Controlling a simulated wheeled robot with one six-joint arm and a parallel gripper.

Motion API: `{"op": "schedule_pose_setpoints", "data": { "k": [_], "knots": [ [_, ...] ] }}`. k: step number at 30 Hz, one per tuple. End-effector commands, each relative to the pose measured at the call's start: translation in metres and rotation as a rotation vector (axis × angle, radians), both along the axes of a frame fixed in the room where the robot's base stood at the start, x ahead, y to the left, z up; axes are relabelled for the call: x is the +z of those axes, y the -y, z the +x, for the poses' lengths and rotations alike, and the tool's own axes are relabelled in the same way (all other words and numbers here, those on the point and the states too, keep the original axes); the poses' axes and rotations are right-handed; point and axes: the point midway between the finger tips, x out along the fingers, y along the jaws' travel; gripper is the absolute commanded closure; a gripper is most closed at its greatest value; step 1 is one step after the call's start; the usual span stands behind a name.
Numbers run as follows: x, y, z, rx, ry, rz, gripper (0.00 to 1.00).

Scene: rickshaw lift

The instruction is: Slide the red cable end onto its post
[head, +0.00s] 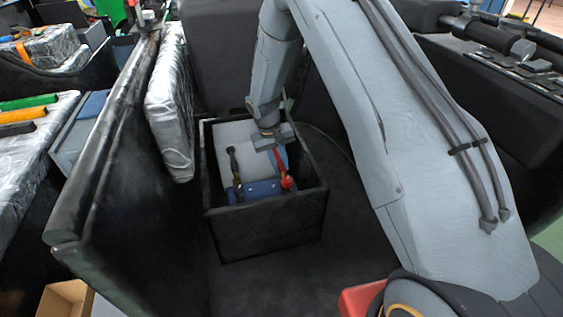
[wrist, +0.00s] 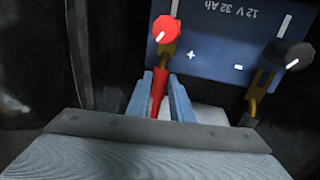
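The blue battery (wrist: 215,30), marked 12 V 32 Ah with plus and minus signs, sits in a black box; it shows in the head view (head: 262,189). The red cable end has a red sleeve (wrist: 159,88) and a brass lug (wrist: 166,57). The lug reaches the round red cap (wrist: 166,29) near the plus sign; I cannot tell whether it sits around the post. My gripper (wrist: 161,88) has its two blue-grey fingers on either side of the red sleeve, seemingly closed on it. In the head view my gripper (head: 275,145) is above the red cable end (head: 283,168).
The black cable end (wrist: 258,95) with brass lug lies by the black cap (wrist: 288,53) near the minus sign. The black box walls (head: 265,228) stand close around the battery. A tall black panel (head: 120,190) and a silver-wrapped slab (head: 170,105) stand left of the box.

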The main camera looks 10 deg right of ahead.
Motion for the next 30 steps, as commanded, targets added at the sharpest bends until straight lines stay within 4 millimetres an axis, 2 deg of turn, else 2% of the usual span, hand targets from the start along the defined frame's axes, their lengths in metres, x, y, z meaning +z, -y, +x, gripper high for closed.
{"op": "schedule_pose_setpoints", "data": {
  "k": [1,3,14,24,30],
  "knots": [
    [-0.001,0.000,-0.003,0.000,-0.007,-0.002,0.72],
    [-0.001,0.000,-0.003,0.000,-0.006,-0.001,0.63],
    [0.005,-0.001,0.000,-0.001,0.000,0.000,0.63],
    [0.056,-0.011,-0.001,0.000,0.000,0.000,0.63],
    [0.073,-0.015,-0.002,-0.001,-0.002,0.000,0.63]
  ]
}}
